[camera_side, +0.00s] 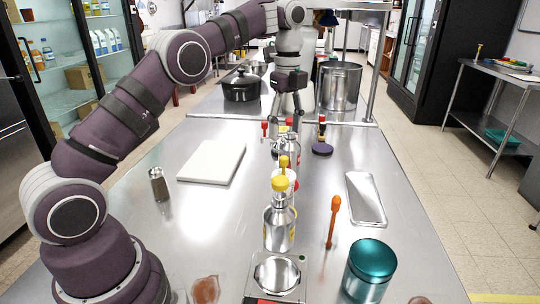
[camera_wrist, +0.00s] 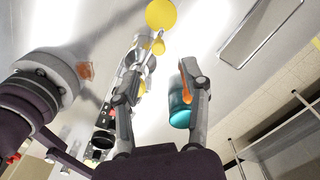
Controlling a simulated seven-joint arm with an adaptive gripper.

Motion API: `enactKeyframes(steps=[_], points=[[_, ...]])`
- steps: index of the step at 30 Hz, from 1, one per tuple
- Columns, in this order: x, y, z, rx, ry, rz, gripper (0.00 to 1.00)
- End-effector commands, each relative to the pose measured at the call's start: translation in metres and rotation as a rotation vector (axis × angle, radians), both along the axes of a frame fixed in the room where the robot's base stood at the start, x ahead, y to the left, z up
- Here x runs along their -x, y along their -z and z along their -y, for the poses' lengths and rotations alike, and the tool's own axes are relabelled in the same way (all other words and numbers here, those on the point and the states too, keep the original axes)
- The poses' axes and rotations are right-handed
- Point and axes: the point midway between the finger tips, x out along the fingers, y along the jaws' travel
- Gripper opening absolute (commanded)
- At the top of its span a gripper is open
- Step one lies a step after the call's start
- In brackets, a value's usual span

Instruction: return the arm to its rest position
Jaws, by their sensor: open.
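My gripper (camera_side: 287,126) points down over the middle of the steel table in the side view, with my arm reaching across from the lower left. Bottles partly hide its fingertips. In the wrist view my gripper (camera_wrist: 161,74) shows its two fingers spread apart, with nothing held between them. A silver bottle with a yellow cap (camera_side: 279,222) stands nearer the side camera than my gripper. Another steel bottle with a red top (camera_side: 291,148) stands close by my fingertips; I cannot tell whether they touch.
A metal tray (camera_side: 365,198), an orange utensil (camera_side: 332,222) and a teal jar (camera_side: 368,272) are to the right. A black pot (camera_side: 241,88) and a tall steel pot (camera_side: 339,87) stand behind.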

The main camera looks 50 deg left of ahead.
Motion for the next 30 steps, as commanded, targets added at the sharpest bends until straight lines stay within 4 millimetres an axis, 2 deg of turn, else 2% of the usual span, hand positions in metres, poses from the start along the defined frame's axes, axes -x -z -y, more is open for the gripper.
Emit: enactKeyframes(steps=[6,17,20,24,27,30], points=[[0.001,-0.013,0.000,0.004,-0.001,0.001,0.45],[0.003,-0.019,0.004,0.005,-0.031,0.010,0.45],[0.011,-0.038,0.017,0.015,-0.177,0.060,0.45],[0.043,-0.063,0.040,0.063,-0.524,0.166,0.45],[0.074,-0.068,0.051,0.120,-0.787,0.238,0.45],[0.109,-0.060,0.057,0.194,-1.049,0.300,0.45]])
